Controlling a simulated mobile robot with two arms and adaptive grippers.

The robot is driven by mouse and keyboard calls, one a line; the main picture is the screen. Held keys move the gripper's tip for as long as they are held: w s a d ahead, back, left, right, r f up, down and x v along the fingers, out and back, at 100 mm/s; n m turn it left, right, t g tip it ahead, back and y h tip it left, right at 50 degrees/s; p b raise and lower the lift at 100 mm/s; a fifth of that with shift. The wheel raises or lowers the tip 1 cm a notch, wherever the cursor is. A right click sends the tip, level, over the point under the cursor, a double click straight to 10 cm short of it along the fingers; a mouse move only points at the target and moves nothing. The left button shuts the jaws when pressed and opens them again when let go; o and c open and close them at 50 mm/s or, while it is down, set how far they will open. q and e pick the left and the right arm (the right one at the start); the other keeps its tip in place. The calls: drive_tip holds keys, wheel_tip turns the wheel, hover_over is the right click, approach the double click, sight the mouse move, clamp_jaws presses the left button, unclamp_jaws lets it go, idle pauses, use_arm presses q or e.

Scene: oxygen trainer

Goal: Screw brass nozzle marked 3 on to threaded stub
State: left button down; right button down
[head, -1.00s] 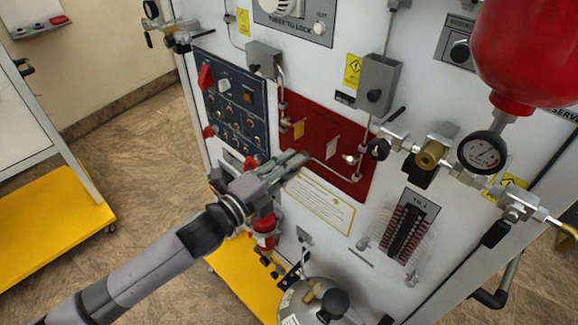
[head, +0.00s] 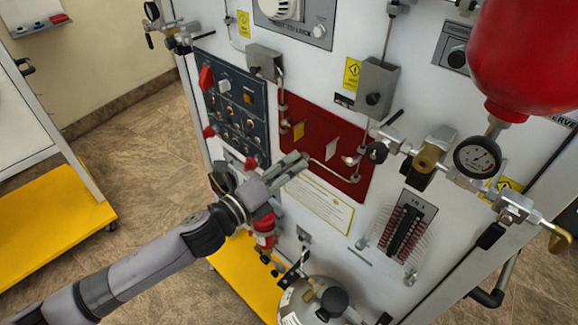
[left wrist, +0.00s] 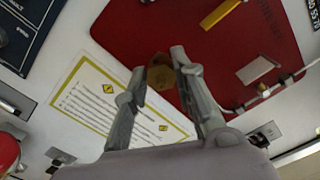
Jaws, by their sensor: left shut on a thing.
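My left gripper (head: 298,162) is in front of the red panel's lower left edge in the head view. In the left wrist view its fingers (left wrist: 160,66) are closed around a brass hexagonal piece (left wrist: 160,78), which looks like the nozzle. Its face is turned to the wrist camera, but I cannot read a number on it. The brass piece is hidden by the fingers in the head view. I cannot clearly pick out the threaded stub. My right gripper is not in view.
The red panel (head: 318,128) carries a thin pipe with fittings (head: 350,160). A yellow-edged instruction sheet (head: 320,203) is below it. A dark blue switch panel (head: 235,112) is to the left. A valve and pressure gauge (head: 477,157) stick out at right.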

use_arm(q)
drive_tip(key=shift+r+m+p, duration=0.1)
drive_tip(key=shift+m+p, duration=0.2)
drive_tip(key=shift+m, duration=1.4)
drive_tip(key=shift+m, duration=0.5)
drive_tip(key=c, duration=1.3)
unclamp_jaws()
drive_tip(key=shift+c, duration=0.2)
drive_tip(key=shift+a, duration=0.1)
